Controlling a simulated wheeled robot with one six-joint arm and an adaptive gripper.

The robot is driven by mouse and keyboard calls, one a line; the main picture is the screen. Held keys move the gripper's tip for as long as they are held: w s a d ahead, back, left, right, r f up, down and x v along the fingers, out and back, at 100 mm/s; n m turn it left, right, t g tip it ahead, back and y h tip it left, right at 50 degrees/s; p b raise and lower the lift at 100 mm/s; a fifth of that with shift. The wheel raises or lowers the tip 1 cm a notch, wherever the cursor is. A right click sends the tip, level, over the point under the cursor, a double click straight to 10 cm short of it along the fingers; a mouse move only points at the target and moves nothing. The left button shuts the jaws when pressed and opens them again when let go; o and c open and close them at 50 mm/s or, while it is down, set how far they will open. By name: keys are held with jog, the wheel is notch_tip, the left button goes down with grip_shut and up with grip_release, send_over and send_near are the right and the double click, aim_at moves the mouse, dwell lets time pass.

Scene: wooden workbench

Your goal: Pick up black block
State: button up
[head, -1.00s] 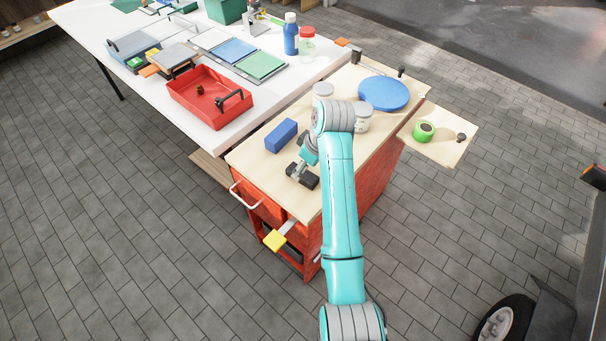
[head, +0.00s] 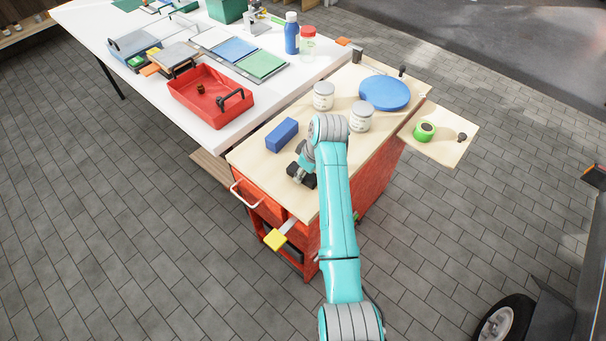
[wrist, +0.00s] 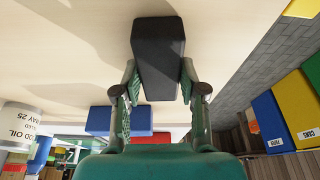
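The black block (wrist: 158,50) is a dark oblong in the upper middle of the wrist view. In the head view the dark shape of the block (head: 302,176) lies at the bench's near left part, partly hidden by my gripper. My gripper (wrist: 159,78) has one finger on each side of the block's near end. The fingers are apart and very close to the block's sides; whether they press on it is not clear. In the head view my gripper (head: 300,169) is low over the wooden top.
A blue block (head: 282,134) lies just behind my gripper. Two cans (head: 323,96) (head: 361,117) and a blue disc (head: 384,93) stand farther back on the wooden top (head: 258,160). A red tray (head: 210,98) is on the white table.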

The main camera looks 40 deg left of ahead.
jog(key=shift+c, duration=1.2)
